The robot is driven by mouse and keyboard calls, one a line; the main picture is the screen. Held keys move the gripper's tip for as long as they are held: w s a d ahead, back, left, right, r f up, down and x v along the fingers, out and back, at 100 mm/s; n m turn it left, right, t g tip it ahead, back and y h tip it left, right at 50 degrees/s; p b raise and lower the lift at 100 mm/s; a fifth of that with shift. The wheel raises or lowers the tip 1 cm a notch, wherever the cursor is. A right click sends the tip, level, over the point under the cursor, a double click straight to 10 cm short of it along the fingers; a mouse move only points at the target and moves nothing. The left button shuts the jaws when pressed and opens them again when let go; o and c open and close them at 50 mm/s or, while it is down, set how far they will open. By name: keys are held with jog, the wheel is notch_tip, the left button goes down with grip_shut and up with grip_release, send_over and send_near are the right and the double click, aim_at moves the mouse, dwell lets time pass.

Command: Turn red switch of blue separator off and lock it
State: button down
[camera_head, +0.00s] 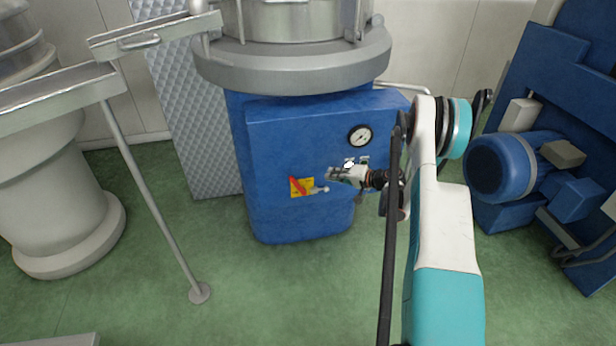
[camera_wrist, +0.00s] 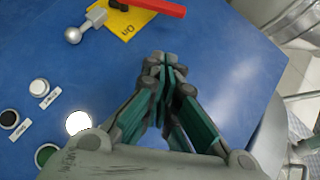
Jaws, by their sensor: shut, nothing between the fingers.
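The blue separator (camera_head: 275,145) stands in the middle of the head view, its front panel facing me. Its red switch handle (camera_head: 298,186) sits slanted on a yellow plate (camera_head: 308,184); the handle also shows at the top of the wrist view (camera_wrist: 160,6), partly cut off. A grey block with a ball-ended lever (camera_wrist: 85,25) sits beside the plate, also visible in the head view (camera_head: 318,190). My gripper (camera_head: 331,173) is shut and empty, before the panel, right of the switch. The wrist view shows its fingertips (camera_wrist: 163,64) together, apart from the handle.
A pressure gauge (camera_head: 360,136) is on the panel above my gripper. Labelled push buttons (camera_wrist: 38,87) and a bright white lamp (camera_wrist: 78,122) are nearby. A metal chute's leg (camera_head: 155,200) stands left; a blue motor (camera_head: 503,165) stands right. Green floor lies clear in front.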

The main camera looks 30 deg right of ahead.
aim_at(298, 185)
jog(key=b+x, duration=0.1)
jog(key=x, duration=0.2)
jog(key=b+x, duration=0.1)
jog(key=x, duration=0.2)
jog(key=f+b+x, duration=0.1)
jog(key=x, duration=0.2)
jog(key=shift+w+d+f, duration=0.2)
jog(key=shift+f, duration=0.05)
jog(key=a, duration=0.1)
jog(key=a+f+b, duration=0.1)
jog(key=w+a+b, duration=0.1)
jog(key=shift+f, duration=0.3)
jog(key=shift+a, duration=0.2)
jog(key=shift+a+r, duration=0.1)
jog(key=shift+a, duration=0.05)
jog(key=shift+n+h, duration=0.3)
jog(key=shift+h, duration=0.1)
